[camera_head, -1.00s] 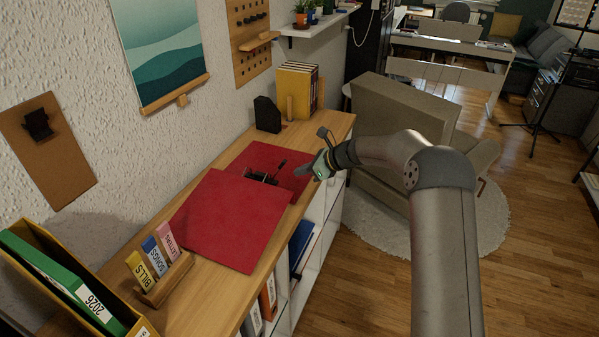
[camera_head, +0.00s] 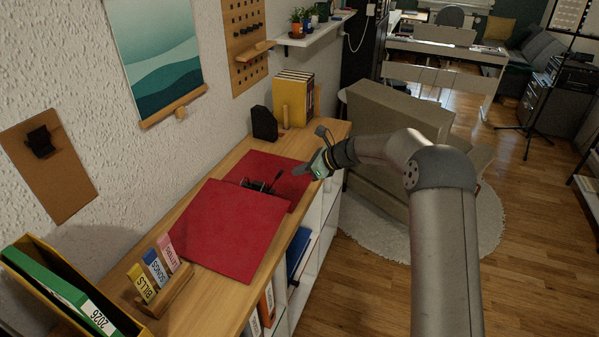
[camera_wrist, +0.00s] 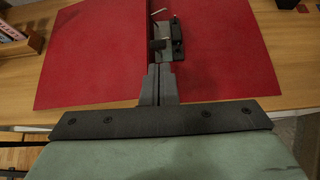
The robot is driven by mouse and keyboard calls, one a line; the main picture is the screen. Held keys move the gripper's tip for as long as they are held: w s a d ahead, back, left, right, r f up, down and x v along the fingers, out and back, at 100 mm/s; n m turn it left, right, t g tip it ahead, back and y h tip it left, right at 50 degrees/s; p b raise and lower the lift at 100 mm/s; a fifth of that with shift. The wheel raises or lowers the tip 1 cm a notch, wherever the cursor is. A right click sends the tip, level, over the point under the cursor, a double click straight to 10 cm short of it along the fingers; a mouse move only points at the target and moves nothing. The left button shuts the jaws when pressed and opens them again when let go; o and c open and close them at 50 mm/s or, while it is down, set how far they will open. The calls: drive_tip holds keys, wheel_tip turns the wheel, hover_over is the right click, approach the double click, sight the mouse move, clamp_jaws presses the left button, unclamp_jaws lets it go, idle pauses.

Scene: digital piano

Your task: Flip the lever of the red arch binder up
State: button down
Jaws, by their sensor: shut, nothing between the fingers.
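The red arch binder (camera_head: 228,229) lies open and flat on the wooden cabinet top, and its covers also fill much of the wrist view (camera_wrist: 95,62). Its dark metal arch mechanism sits near the spine. The lever (camera_head: 277,174) stands up at a slant from the mechanism in the head view; in the wrist view the mechanism (camera_wrist: 176,40) is just beyond the fingertips. My gripper (camera_head: 300,171) is at the right side of the binder, pointing left toward the lever. Its fingers (camera_wrist: 158,76) are together and empty. I cannot tell whether they touch the mechanism.
A card holder with labelled cards (camera_head: 171,290) and a green binder in a yellow box (camera_head: 65,290) stand at the near left. A black holder (camera_head: 264,124) and yellow binders (camera_head: 294,99) stand at the far end. A beige armchair (camera_head: 385,115) is behind my arm.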

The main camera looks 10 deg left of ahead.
wheel_tip(320, 180, up, 7)
drive_tip(key=d+p, duration=0.1)
drive_tip(key=p, duration=0.2)
drive_tip(key=shift+s+d, duration=0.2)
drive_tip(key=s+d+n+h+b, duration=0.1)
drive_tip(key=s+d+n+h, duration=0.2)
drive_tip(key=s+d+n, duration=0.4)
drive_tip(key=s+d+n+g+h+b, duration=0.1)
drive_tip(key=s+d+n+h, duration=0.3)
drive_tip(key=s, duration=1.9)
drive_tip(key=s+d+n+h+b, duration=0.2)
drive_tip(key=s+d+n+h, duration=0.1)
drive_tip(key=s+d+n, duration=0.6)
drive_tip(key=s+d, duration=0.3)
drive_tip(key=s, duration=0.3)
drive_tip(key=shift+s+d+n+g+h, duration=0.15)
drive_tip(key=shift+n+g+h, duration=0.15)
drive_tip(key=shift+n+g, duration=0.1)
